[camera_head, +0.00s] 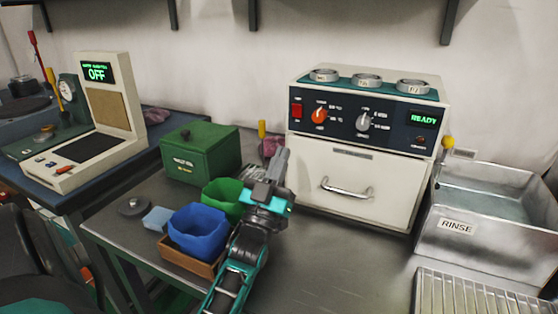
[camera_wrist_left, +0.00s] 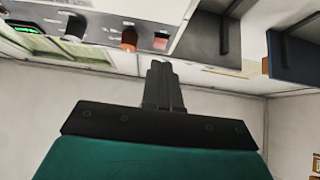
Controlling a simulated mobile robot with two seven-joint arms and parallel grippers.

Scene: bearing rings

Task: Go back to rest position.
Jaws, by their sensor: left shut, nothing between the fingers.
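My left gripper (camera_head: 280,167) is raised in front of the white oven-like machine, near its left front edge. It points up and its fingers are shut with nothing between them. In the left wrist view the closed fingers (camera_wrist_left: 161,85) stand together, with the machine's panel and wall behind. My right gripper shows in neither view.
The white machine (camera_head: 340,182) reads READY and has three rings on top. Blue (camera_head: 198,232) and green (camera_head: 222,196) bins and a green box (camera_head: 200,152) stand left. A RINSE basin (camera_head: 475,240) is right. A device (camera_head: 115,100) reading OFF stands far left.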

